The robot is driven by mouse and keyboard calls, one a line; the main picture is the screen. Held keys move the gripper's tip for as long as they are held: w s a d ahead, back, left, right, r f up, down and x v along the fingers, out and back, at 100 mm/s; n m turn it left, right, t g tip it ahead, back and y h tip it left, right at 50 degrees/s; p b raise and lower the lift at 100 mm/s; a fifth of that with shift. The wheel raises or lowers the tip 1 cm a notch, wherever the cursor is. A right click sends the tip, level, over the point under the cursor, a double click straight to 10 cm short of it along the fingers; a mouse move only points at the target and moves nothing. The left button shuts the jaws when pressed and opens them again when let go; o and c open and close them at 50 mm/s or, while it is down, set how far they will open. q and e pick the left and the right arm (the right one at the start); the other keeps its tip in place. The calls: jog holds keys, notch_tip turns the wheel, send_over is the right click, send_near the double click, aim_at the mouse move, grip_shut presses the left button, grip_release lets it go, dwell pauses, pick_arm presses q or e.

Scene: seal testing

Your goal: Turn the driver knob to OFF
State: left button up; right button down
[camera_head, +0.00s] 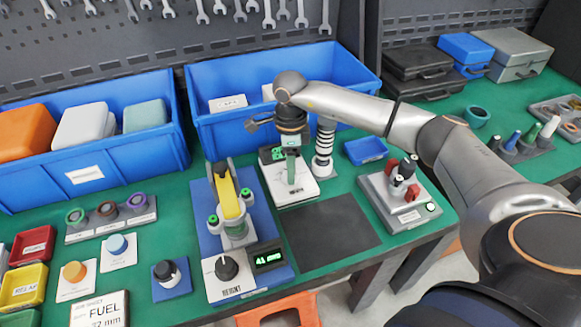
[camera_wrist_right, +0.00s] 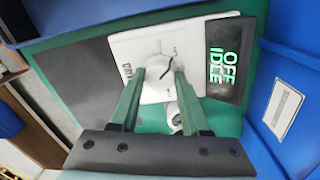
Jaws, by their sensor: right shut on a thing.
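The driver panel (camera_head: 302,192) is a white plate with a dark display beside it, at the middle of the bench in the head view. In the right wrist view its display (camera_wrist_right: 225,62) reads OFF and IDLE in green. The white round driver knob (camera_wrist_right: 158,74) with a dark pointer line sits on the panel. My right gripper (camera_head: 291,172) reaches straight down to the panel. In the wrist view its two green fingers (camera_wrist_right: 160,80) are on either side of the knob, shut on it. Some panel lettering is hidden by the fingers. My left gripper is not in view.
A coiled spring post (camera_head: 324,150) stands close right of the panel. A yellow-levered fixture (camera_head: 230,200) stands left, with a HEIGHT knob (camera_head: 227,267) in front. Blue bins (camera_head: 215,128) line the back. A dark mat (camera_head: 332,232) in front is clear.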

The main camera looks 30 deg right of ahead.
jog(key=shift+c, duration=1.9)
grip_release()
jog(key=shift+r, duration=0.1)
notch_tip(320, 180, up, 12)
jog(key=shift+w+r, duration=0.2)
jog(key=shift+w, duration=0.05)
jog(key=shift+s+d, duration=0.1)
